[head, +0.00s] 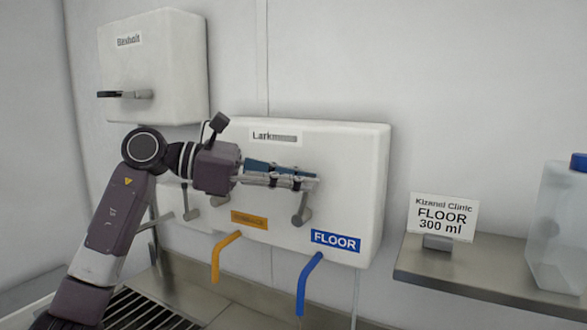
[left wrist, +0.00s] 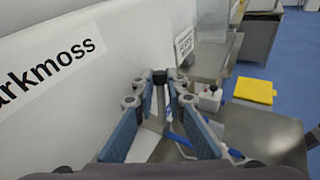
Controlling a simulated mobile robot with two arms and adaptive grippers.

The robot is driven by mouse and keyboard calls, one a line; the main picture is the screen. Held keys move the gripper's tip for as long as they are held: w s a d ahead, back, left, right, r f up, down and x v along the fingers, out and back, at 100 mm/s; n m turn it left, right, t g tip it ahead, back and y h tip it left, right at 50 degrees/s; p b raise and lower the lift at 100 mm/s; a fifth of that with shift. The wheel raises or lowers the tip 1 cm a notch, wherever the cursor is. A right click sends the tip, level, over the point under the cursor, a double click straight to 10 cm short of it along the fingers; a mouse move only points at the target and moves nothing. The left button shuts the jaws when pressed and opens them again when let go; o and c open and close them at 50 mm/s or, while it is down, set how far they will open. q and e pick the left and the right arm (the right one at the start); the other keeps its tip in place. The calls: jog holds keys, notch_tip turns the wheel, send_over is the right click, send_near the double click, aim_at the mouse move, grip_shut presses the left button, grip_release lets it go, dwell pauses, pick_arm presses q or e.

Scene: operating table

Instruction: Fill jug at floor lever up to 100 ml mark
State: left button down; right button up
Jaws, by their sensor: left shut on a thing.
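The white dispenser (head: 352,165) on the wall has a blue FLOOR label (head: 335,241) and a blue spout (head: 308,285). The grey floor lever (head: 303,210) stands above that spout. My left gripper (head: 314,178) is at the top of this lever, shut on it. In the left wrist view my left gripper (left wrist: 164,80) points down along the dispenser front, with the lever partly hidden between its blue-padded fingers. No jug can be made out under the blue spout.
An orange spout (head: 224,256) hangs left of the blue one. A card (head: 442,217) reading FLOOR 300 ml and a translucent blue-capped container (head: 562,225) stand on the right shelf (head: 480,275). A drain grate (head: 140,310) lies below. Another dispenser (head: 160,70) hangs upper left.

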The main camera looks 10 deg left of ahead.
pick_arm(q)
jog(key=shift+d+y, duration=0.2)
jog(key=shift+y, duration=0.1)
jog(key=c, duration=2.2)
grip_release()
jog(key=shift+s+a, duration=0.1)
jog(key=v, duration=1.2)
